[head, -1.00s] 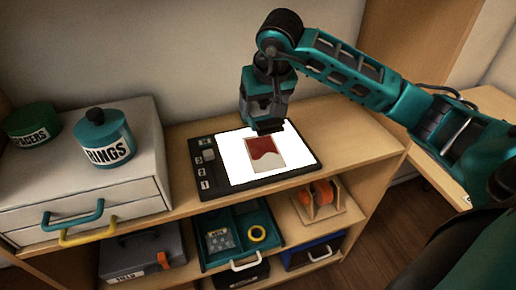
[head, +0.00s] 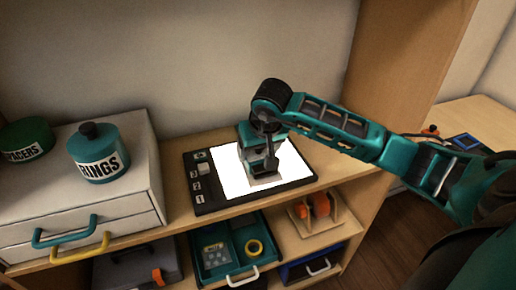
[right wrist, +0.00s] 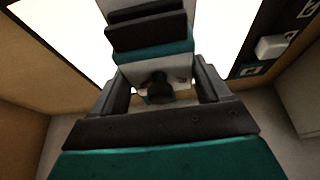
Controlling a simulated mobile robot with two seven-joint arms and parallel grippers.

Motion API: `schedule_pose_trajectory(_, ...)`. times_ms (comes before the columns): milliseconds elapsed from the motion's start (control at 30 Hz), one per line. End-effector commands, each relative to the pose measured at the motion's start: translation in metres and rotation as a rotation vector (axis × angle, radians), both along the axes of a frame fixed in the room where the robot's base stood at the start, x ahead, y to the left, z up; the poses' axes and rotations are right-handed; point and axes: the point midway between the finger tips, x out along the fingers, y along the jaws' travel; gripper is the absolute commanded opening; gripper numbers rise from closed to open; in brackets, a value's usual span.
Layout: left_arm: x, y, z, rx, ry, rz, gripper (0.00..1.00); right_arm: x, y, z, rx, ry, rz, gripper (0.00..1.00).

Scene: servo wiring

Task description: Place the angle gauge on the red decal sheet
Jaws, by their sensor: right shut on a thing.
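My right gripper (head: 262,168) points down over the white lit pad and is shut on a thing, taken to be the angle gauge. The gauge is hard to make out, as the gripper hides most of it. The red decal sheet (head: 267,181) lies on the lit pad directly below the gripper; only its pale lower edge shows and its red part is hidden. In the right wrist view the gripper parts (right wrist: 148,25) stand against the bright pad. I cannot tell whether the gauge touches the sheet. My left gripper is not in view.
The dark-framed light pad (head: 205,207) lies on the wooden shelf top. Below are a teal tray (head: 215,272) with yellow tape and an orange reel (head: 318,205). The pad's right part is clear.

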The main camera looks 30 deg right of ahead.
Motion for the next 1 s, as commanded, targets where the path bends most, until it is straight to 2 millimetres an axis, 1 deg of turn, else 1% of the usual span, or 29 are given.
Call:
schedule_pose_trajectory(33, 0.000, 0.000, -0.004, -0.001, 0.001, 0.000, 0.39, 0.000, 0.000, -0.003, -0.001, -0.001, 0.000, 0.44)
schedule_pose_trajectory(67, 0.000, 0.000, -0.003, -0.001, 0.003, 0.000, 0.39, 0.000, 0.000, -0.002, -0.001, -0.001, 0.000, 0.78)
schedule_pose_trajectory(300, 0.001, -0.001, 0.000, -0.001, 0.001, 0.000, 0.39, 0.000, 0.000, -0.002, 0.000, 0.000, 0.000, 1.00)
schedule_pose_trajectory(533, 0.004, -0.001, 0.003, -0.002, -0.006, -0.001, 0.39, 0.000, 0.000, -0.001, 0.000, 0.000, 0.000, 1.00)
schedule_pose_trajectory(667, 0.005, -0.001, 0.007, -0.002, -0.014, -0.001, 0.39, -0.001, 0.000, 0.008, 0.000, -0.003, 0.001, 1.00)
schedule_pose_trajectory(767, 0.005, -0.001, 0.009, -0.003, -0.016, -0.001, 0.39, -0.007, 0.002, 0.025, -0.001, -0.006, 0.001, 1.00)
schedule_pose_trajectory(1000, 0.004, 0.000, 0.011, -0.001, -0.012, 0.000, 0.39, -0.027, 0.007, 0.075, -0.001, -0.006, 0.000, 1.00)
